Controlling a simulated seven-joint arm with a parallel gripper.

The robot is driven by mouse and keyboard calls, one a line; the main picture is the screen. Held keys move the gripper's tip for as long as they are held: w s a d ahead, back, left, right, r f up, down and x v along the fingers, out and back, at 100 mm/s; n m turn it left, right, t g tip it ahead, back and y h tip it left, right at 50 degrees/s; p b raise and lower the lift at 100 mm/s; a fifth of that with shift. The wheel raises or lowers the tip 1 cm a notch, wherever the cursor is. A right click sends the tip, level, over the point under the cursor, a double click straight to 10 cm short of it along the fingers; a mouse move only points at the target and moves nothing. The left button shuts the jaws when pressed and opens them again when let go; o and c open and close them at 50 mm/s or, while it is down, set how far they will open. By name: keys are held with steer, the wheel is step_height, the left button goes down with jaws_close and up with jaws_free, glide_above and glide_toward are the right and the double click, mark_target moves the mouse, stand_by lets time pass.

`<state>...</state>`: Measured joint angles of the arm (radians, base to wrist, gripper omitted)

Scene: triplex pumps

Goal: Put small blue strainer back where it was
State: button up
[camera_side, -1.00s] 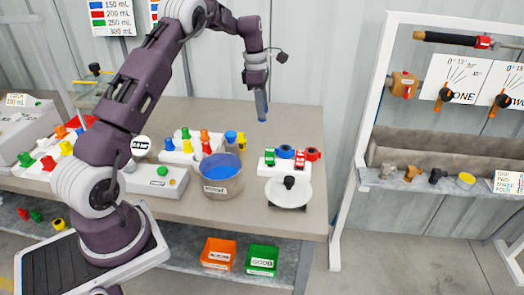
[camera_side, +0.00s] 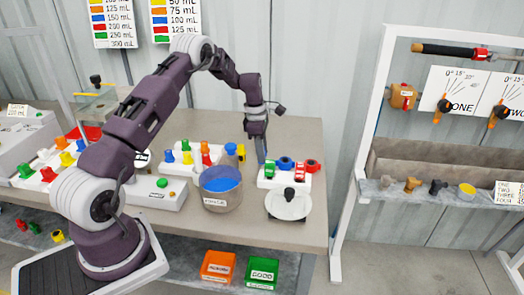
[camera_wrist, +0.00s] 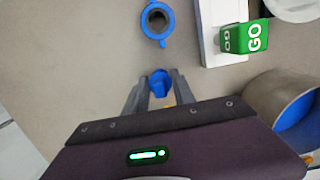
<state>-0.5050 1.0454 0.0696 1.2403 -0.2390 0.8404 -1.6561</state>
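The small blue strainer (camera_wrist: 160,83) shows between my fingertips in the wrist view, filling the gap between them. My gripper (camera_wrist: 161,78) appears shut on it. In the side view my gripper (camera_side: 263,158) points down over the table, just left of the white block and behind the bucket. The strainer is hard to make out there. A larger blue ring-shaped piece with a dark middle (camera_wrist: 157,19) lies ahead of the fingers in the wrist view, apart from them. Bare table lies between.
A white block (camera_wrist: 208,32) with a green GO piece (camera_wrist: 245,38) stands close by. The bucket with blue inside (camera_side: 221,190) is to the left in the side view, with a blue piece (camera_side: 231,149) and a yellow piece (camera_side: 241,152) behind it. A white plate (camera_side: 289,206) is in front.

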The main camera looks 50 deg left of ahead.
steer(key=o, duration=0.4)
steer(key=shift+c, duration=0.2)
step_height(320, 180, up, 12)
steer(key=s+a, duration=0.1)
steer(key=s+d+r+m+t, duration=0.1)
steer(key=s+d+r+m, duration=0.4)
steer(key=d+r, duration=0.25)
steer(key=s+d+r+m+t, duration=0.1)
steer(key=s+d+r+m, duration=0.3)
steer(key=d+r+m, duration=0.3)
steer(key=s+d+r+m+t, duration=0.1)
steer(key=s+d+r+m, duration=0.1)
steer(key=s+d+m, duration=0.3)
steer(key=s+d+r+m, duration=0.2)
steer(key=s+d, duration=0.2)
steer(key=s, duration=0.4)
steer(key=s+d+f+m+t+y, duration=0.1)
steer(key=s+f+m, duration=0.3)
steer(key=s+m, duration=0.4)
steer(key=s+d, duration=0.1)
steer(key=s, duration=0.1)
steer(key=shift+s+d+f+t, duration=0.2)
steer(key=shift+s+d+t, duration=0.1)
steer(key=shift+s, duration=0.1)
